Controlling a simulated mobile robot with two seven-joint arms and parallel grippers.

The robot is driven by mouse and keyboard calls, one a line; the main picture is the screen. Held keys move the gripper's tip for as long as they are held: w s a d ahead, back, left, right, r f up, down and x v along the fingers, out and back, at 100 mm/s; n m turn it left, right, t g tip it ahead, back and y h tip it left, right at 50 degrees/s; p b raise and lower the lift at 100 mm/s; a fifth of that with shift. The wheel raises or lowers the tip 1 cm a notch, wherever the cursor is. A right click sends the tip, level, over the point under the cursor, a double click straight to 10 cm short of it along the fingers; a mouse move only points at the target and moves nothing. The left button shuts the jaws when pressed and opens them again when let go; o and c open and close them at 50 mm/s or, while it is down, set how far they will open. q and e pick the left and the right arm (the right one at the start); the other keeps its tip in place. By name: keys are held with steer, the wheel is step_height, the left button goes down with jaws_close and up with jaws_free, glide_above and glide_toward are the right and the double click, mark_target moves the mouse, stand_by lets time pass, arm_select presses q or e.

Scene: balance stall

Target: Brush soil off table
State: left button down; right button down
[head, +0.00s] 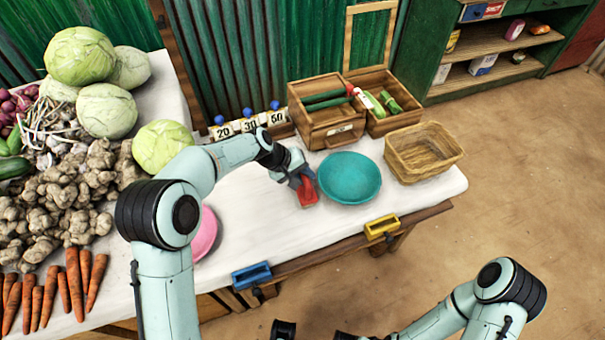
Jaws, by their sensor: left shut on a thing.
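My left gripper (298,181) is over the white table (262,213), just left of the teal bowl. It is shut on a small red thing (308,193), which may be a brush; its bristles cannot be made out. The red thing is at or just above the table top, close to the bowl's rim. No soil can be clearly told on the white surface, and the arm hides part of it. My right arm comes in at the bottom right; dark parts at the bottom edge may be its gripper, but its fingers cannot be made out.
A teal bowl (349,178), a wicker basket (423,152) and a wooden box (327,111) stand on the table's right part. A pink plate (205,233) is partly behind my left arm. Vegetables fill the left. Blue (251,275) and yellow (382,227) holders sit on the front edge.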

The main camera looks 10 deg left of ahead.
arm_select(q)
steer(key=r+p, duration=0.1)
steer(key=r, duration=0.3)
steer(key=shift+s+a+p, duration=0.1)
steer(key=shift+a+p, duration=0.1)
steer(key=shift+p, duration=0.2)
steer(key=shift+r+p, duration=1.55)
steer(key=shift+r, duration=0.55)
